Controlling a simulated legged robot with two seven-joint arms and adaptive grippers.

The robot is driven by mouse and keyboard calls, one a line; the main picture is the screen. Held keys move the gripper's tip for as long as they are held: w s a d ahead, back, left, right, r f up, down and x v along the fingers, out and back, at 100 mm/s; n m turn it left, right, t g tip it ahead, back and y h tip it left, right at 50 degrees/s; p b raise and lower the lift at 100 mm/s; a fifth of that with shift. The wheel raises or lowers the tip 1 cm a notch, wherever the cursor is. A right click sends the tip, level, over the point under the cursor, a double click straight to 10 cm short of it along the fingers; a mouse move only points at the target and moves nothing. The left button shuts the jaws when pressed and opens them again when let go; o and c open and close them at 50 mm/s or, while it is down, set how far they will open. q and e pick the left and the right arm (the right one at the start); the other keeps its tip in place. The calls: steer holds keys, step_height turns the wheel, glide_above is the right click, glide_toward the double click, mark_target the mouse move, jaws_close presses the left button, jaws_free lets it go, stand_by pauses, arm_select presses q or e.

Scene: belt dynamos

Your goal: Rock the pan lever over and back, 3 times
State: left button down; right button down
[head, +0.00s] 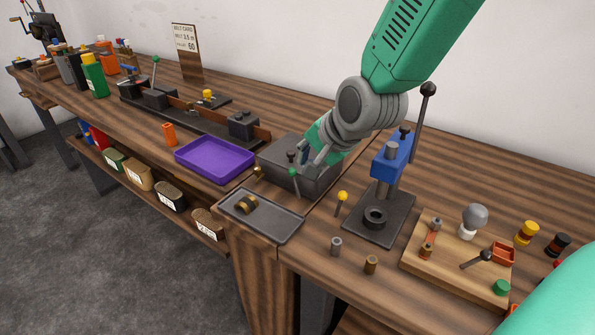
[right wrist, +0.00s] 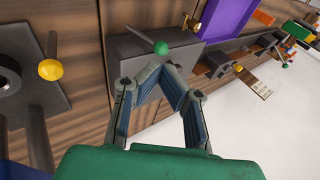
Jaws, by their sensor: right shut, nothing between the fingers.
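A short lever with a green ball knob (head: 292,172), which looks like the pan lever, stands at the front of a dark grey box (head: 322,181). In the right wrist view the green knob (right wrist: 161,47) sits just beyond my fingertips, its thin rod running up and left. My right gripper (head: 305,158) is over the box, close to the knob; it also shows in the right wrist view (right wrist: 165,70). Its fingertips come together with nothing between them. I cannot tell whether a finger touches the lever. My left gripper is out of view.
A grey tray (head: 283,229) with brass rings lies in front of the box, and a purple tray (head: 215,173) to its left. A blue press (head: 392,160) and a yellow-knobbed lever (head: 343,196) stand to the right. A wooden board (head: 415,262) holds small parts.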

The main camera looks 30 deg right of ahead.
mark_target(290, 169)
steer(key=shift+x, duration=2.35)
steer(key=shift+a, duration=0.1)
steer(key=shift+w+r, duration=0.1)
steer(key=p, duration=0.2)
steer(key=shift+w+a+r+g+p, duration=0.1)
steer(key=shift+w+r+g+p, duration=0.05)
steer(key=shift+w+g+p, duration=0.2)
steer(key=shift+w+a+p, duration=0.1)
steer(key=shift+p, duration=0.2)
steer(key=shift+w+a+f+g, duration=0.2)
steer(key=shift+w+f+g, duration=0.05)
steer(key=shift+w, duration=0.05)
steer(key=shift+s+d, duration=0.1)
steer(key=shift+s, duration=0.05)
